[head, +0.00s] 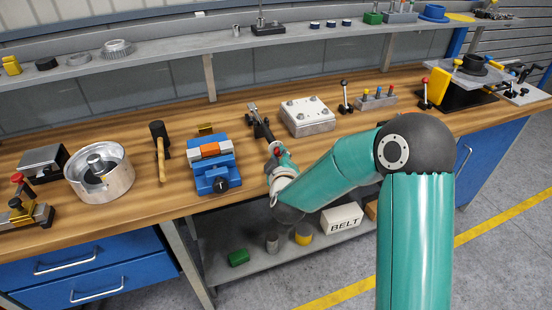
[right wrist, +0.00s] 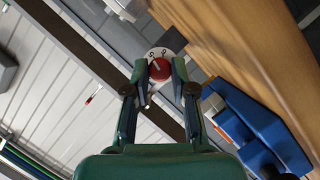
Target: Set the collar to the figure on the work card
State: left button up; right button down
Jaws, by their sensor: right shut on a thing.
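My right gripper (right wrist: 159,72) is shut on a round red collar (right wrist: 159,69) with a light mark on its face. A pale dial plate (right wrist: 157,52) with small dark figures shows just beyond it; I cannot read which figure the mark meets. In the head view my right gripper (head: 277,149) is at the bench's front edge, just in front of a dark elongated tool (head: 260,122). The collar is mostly hidden there. I cannot make out a work card. My left gripper is not in view.
A blue vise (head: 212,171) stands left of my gripper, and a wooden-handled hammer (head: 160,157) lies left of that. A pale bolted block (head: 308,116) is behind on the right. A round metal housing (head: 117,178) sits far left. Open wood lies between the hammer and the housing.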

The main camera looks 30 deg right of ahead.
dwell(0.4)
jog(key=c, duration=1)
grip_release()
jog(key=shift+o, duration=0.2)
jog(key=v, duration=0.7)
jog(key=shift+s+a, duration=0.15)
jog(key=shift+a, duration=0.15)
jog(key=shift+d+f, duration=0.1)
jog(key=shift+f, duration=0.05)
